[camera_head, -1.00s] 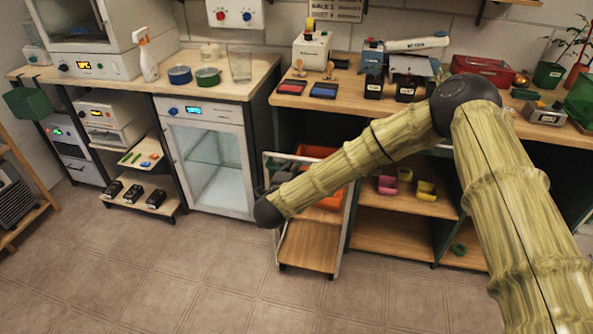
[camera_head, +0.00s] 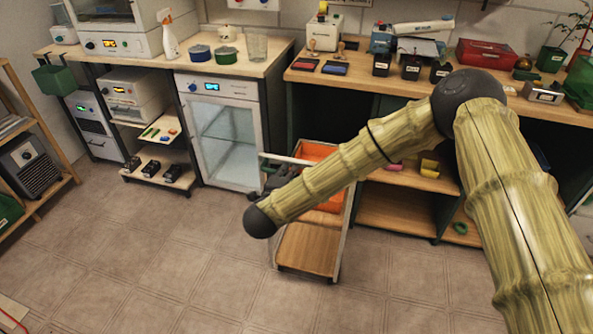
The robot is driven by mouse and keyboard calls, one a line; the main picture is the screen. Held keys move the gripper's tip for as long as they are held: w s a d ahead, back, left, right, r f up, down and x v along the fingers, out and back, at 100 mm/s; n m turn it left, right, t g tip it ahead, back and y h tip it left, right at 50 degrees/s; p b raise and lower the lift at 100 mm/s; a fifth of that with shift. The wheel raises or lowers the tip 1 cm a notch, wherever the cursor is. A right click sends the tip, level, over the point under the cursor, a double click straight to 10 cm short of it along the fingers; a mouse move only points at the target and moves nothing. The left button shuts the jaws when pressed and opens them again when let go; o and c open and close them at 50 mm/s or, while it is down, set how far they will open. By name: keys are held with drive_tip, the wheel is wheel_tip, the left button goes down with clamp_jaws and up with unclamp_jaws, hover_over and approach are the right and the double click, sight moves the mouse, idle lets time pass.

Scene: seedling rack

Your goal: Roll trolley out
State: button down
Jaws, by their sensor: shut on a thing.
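The trolley (camera_head: 308,250) is a narrow cart with a pale frame and a wooden lower shelf. It stands on the tiled floor just in front of the bench, right of the glass-door cabinet. An orange bin (camera_head: 318,152) sits in its upper part, partly hidden by my arm. My gripper (camera_head: 262,182) is at the trolley's upper left front edge, shut on the trolley's frame or handle. My wrist covers most of the fingers, so the exact contact is hidden.
The floor (camera_head: 150,260) in front is clear. A glass-door cabinet (camera_head: 222,140) stands close on the trolley's left. Open wooden shelves (camera_head: 395,208) under the bench are on its right. A wooden rack (camera_head: 50,150) stands at the far left.

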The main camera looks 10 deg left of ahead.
drive_tip(key=shift+s+a, duration=0.1)
drive_tip(key=c, duration=1.5)
unclamp_jaws()
drive_tip(key=shift+o, duration=0.2)
drive_tip(key=v, duration=1.1)
drive_tip(key=shift+s, duration=0.45)
